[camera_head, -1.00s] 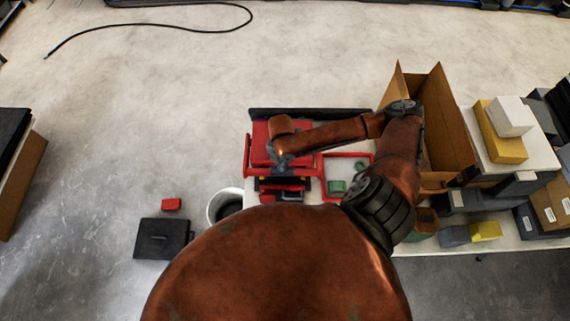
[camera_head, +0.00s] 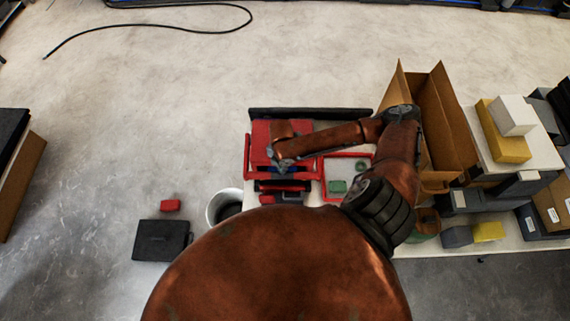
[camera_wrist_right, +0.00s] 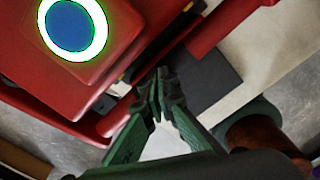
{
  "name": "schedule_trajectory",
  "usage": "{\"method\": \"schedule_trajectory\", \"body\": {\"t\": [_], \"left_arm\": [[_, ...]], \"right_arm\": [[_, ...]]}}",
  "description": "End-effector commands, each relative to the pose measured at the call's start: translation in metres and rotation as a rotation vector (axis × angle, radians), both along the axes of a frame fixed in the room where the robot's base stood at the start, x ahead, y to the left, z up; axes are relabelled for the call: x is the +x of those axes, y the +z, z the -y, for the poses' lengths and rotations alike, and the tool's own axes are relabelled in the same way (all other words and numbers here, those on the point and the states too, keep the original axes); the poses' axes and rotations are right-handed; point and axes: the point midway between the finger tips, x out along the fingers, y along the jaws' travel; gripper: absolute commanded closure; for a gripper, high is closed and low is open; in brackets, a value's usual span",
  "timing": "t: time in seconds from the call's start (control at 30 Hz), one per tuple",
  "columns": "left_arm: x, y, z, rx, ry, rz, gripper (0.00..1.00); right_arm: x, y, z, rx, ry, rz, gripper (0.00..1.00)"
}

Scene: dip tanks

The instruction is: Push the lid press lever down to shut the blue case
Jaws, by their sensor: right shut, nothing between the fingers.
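The red press (camera_head: 262,135) stands on the table at the middle of the head view, partly covered by my right arm. Its red crossbar, apparently the lever (camera_head: 282,187), lies at the front side, just below my right gripper (camera_head: 279,168). In the wrist view the right gripper (camera_wrist_right: 160,82) is shut and empty, its tips beside the press's dark front edge; I cannot tell whether they touch. A small blue patch (camera_head: 289,169) shows by the gripper, possibly the blue case; its lid is hidden. My left gripper is out of view.
A blue disc in a lit white-green ring (camera_wrist_right: 73,25) sits on the red housing. A red-rimmed tray (camera_head: 323,186) with green pieces is right of the press. A white bucket (camera_head: 215,211) stands left; an open cardboard box (camera_head: 452,125) stands right.

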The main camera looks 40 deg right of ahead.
Motion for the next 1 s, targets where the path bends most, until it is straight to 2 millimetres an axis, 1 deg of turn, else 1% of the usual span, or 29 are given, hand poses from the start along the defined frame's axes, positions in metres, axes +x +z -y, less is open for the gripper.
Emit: {"method": "schedule_trajectory", "body": {"t": [0.57, 1.0], "left_arm": [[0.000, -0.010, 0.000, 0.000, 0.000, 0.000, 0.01], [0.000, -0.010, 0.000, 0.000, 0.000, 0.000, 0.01]], "right_arm": [[0.002, -0.023, 0.002, 0.000, -0.001, -0.001, 1.00], [0.002, -0.023, 0.002, 0.000, -0.001, -0.001, 1.00]]}}
